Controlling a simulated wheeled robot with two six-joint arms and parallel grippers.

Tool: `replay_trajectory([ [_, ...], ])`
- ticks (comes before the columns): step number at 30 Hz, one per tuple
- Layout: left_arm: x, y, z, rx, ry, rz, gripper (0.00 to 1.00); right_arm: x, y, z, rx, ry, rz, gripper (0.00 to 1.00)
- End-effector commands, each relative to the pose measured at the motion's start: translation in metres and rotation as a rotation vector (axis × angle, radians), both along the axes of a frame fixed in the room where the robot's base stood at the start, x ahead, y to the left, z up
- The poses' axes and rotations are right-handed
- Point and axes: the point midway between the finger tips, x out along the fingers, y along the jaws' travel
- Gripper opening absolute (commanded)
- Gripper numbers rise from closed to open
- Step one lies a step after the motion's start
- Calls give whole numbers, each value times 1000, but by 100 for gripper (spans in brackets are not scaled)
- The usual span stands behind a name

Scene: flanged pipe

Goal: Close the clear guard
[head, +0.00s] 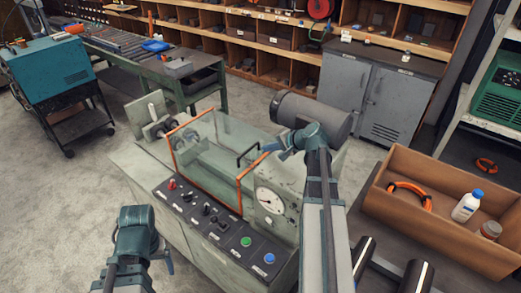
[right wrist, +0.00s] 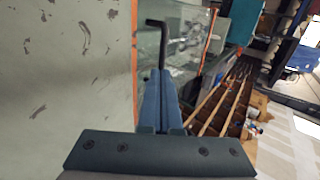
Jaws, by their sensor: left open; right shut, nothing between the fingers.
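The clear guard (head: 207,165) has orange edges and stands over the bed of a grey-green machine (head: 135,165). Its black bar handle (head: 247,154) is at its right end. My right gripper (head: 268,148) is shut and empty beside the handle. In the right wrist view the shut blue fingers (right wrist: 158,85) overlap the lower part of the handle (right wrist: 161,40); I cannot tell whether they touch it. The guard's orange edge (right wrist: 211,32) shows beyond. My left gripper (head: 142,252) is open and empty at lower left, in front of the machine and away from the guard.
The machine's front has a control panel (head: 205,215) with knobs, a green and a blue button. A spindle (head: 165,127) is left of the guard. A wooden crate (head: 440,215) stands at right.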

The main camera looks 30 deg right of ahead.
Motion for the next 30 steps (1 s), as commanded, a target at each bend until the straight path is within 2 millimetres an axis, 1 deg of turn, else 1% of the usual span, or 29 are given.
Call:
replay_trajectory([
  [1,0,0,-10,0,0,-1,86,7,2,-10,-1,0,2,0],
  [6,0,0,-30,1,0,-5,86,30,10,-30,-1,1,2,0],
  [9,0,0,-40,2,0,-8,86,42,16,-40,-1,0,3,0],
  [15,0,0,-53,2,0,-10,86,60,24,-53,0,0,1,0],
  [21,0,0,-57,2,0,-9,86,66,27,-57,-1,0,1,0],
  [30,0,0,-57,2,0,-9,86,66,27,-57,0,0,0,0],
])
